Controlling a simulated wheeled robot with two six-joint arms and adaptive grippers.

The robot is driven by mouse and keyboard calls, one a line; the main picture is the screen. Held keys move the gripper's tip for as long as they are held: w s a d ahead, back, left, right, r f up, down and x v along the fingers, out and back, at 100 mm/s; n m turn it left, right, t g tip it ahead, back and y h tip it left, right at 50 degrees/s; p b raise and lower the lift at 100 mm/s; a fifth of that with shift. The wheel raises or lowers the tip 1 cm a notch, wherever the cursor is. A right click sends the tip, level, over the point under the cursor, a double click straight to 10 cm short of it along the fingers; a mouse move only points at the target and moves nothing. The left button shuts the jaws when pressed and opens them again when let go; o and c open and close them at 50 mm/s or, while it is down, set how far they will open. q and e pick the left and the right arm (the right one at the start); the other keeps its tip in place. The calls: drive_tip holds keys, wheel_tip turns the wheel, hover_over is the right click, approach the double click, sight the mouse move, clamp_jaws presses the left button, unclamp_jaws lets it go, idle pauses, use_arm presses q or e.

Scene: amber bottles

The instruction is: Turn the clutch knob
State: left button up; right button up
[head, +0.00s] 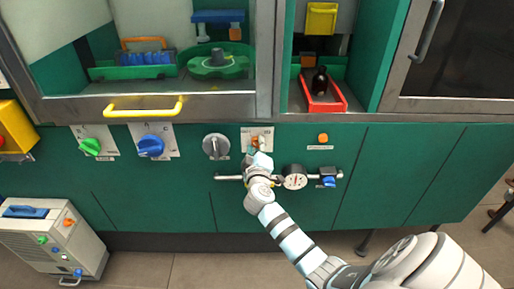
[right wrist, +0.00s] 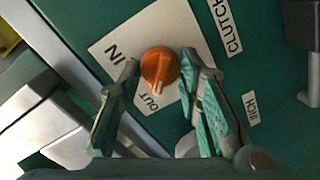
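The clutch knob (right wrist: 160,66) is orange and round with a raised grip bar, on a white plate (right wrist: 122,52) marked IN and OUT. Its pale pointer mark faces the OUT side. A CLUTCH label (right wrist: 227,25) is beside the plate. In the head view the knob (head: 258,140) shows small, just beyond my right gripper (head: 256,155). In the right wrist view my right gripper (right wrist: 160,85) is open, one finger on each side of the knob, with gaps visible between fingers and knob. My left gripper is not in view.
A silver rail with a round gauge (head: 294,177) and a blue valve (head: 328,181) runs beside my right gripper. A grey knob (head: 216,146), blue knob (head: 151,146) and green knob (head: 90,146) are to the left. An orange button (head: 323,138) is to the right.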

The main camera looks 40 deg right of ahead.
drive_tip(key=o, duration=0.3)
drive_tip(key=shift+o, duration=0.2)
drive_tip(key=v, duration=1.2)
drive_tip(key=shift+w, duration=0.1)
